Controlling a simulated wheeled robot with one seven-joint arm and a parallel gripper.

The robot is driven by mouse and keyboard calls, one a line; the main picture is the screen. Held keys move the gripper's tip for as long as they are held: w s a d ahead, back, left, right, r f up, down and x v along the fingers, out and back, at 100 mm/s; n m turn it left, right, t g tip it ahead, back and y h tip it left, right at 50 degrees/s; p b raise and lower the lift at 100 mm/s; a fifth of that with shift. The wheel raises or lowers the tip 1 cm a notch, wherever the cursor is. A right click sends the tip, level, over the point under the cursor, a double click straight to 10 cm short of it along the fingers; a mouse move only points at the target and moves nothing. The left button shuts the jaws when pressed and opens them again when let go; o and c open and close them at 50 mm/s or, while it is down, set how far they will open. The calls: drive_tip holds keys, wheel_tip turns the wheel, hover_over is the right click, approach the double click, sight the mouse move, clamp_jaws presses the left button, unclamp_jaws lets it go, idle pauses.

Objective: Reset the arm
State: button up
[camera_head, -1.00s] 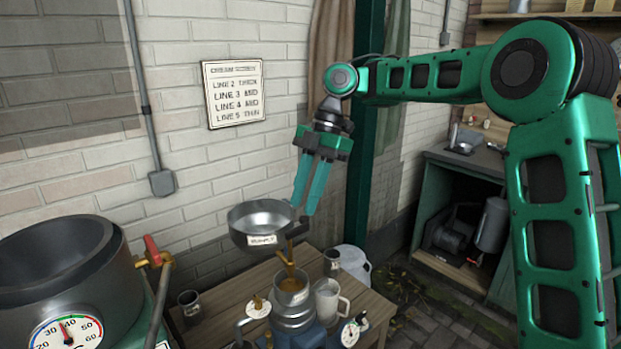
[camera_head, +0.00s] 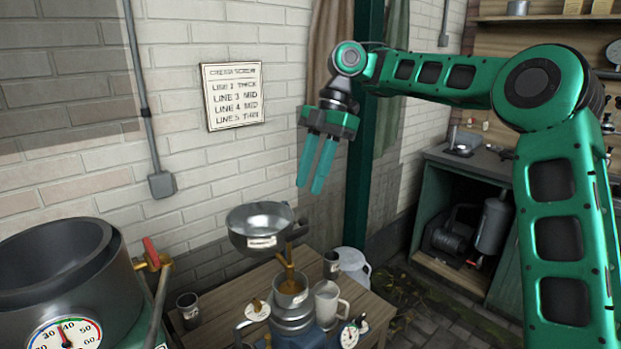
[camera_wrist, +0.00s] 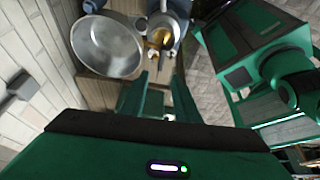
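My gripper (camera_head: 316,186) is in the air above and a little right of the separator's metal bowl (camera_head: 262,222), with its two teal fingers pointing down. The fingers have a narrow gap between them and nothing is held. My green arm reaches in from the right with its elbow raised. In the wrist view the gripper (camera_wrist: 160,72) also shows its fingers apart and empty, with the bowl (camera_wrist: 107,45) left of them.
The separator (camera_head: 292,305) stands on a wooden table (camera_head: 238,288) with a pale jug (camera_head: 327,302) and small dark cups (camera_head: 188,305). A large grey vat (camera_head: 60,265) with a dial is at left. A green post (camera_head: 362,200) stands close behind the gripper.

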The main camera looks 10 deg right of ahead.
drive_tip(key=s+d+f+m+t+h, duration=0.1)
drive_tip(key=s+d+f+m, duration=0.4)
drive_tip(key=s+d+m, duration=0.5)
drive_tip(key=s+d+f+m+h, duration=0.1)
drive_tip(key=s+d+f+m, duration=0.5)
drive_tip(key=s+d+m, duration=0.5)
drive_tip(key=s+d+f+m+t+h, duration=0.1)
drive_tip(key=s+d+f+m, duration=0.5)
drive_tip(key=s+d+m, duration=0.4)
drive_tip(key=s+d, duration=0.1)
drive_tip(key=s, duration=0.2)
drive_tip(key=shift+d+t+h, duration=0.3)
drive_tip(key=shift+d, duration=0.1)
drive_tip(key=shift+w+f, duration=0.2)
drive_tip(key=shift+w, duration=0.4)
